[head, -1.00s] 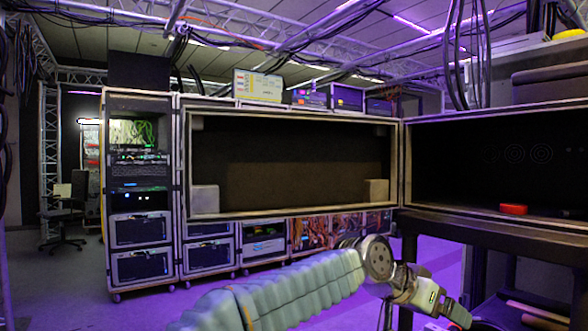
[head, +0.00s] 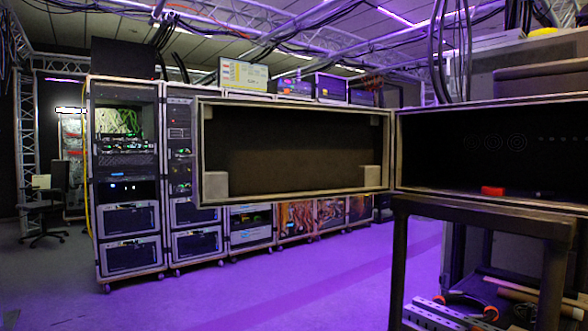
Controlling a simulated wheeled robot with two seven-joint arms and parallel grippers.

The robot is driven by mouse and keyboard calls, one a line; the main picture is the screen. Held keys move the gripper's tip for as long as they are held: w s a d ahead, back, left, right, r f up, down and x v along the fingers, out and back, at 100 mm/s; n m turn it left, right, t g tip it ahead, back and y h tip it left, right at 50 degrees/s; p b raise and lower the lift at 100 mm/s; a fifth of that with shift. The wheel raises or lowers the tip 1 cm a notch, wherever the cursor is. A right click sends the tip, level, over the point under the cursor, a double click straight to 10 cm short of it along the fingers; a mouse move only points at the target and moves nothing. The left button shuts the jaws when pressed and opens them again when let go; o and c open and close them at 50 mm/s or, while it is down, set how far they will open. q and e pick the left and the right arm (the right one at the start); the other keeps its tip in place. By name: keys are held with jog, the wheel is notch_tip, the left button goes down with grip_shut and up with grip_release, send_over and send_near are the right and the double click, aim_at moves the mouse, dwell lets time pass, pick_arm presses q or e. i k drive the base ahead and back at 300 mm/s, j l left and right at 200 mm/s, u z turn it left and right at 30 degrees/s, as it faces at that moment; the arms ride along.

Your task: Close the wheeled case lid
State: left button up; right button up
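The case lid (head: 285,150) stands open, swung out to the left of the case body. It is a pale-rimmed panel with a dark lining and grey corner blocks (head: 215,185). It meets the case body (head: 450,145) along a vertical edge right of centre. The case body is open towards me, with a very dark inside; its right end is cut off by the picture edge. A small red object (head: 492,191) lies on its floor near the front. The case's wheels cannot be made out. Neither of my grippers is in view.
The case body rests on a dark stand (head: 480,209) with tools on a lower shelf, including orange-and-black headphones or a cable loop (head: 470,303). Equipment racks (head: 127,180) stand behind and left of the lid. The purple-lit floor (head: 300,285) in front is clear.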

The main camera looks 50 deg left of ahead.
aim_at(245, 152)
jog(key=k+l+z, duration=0.1)
jog(key=k+z, duration=0.35)
jog(key=k+l+z, duration=0.25)
jog(key=k+z, duration=0.2)
jog(key=j+z, duration=0.15)
jog(key=j, duration=1.25)
jog(key=j+z, duration=0.1)
jog(key=j, duration=2.7)
jog(key=k+j, duration=0.1)
jog(key=j, duration=1.35)
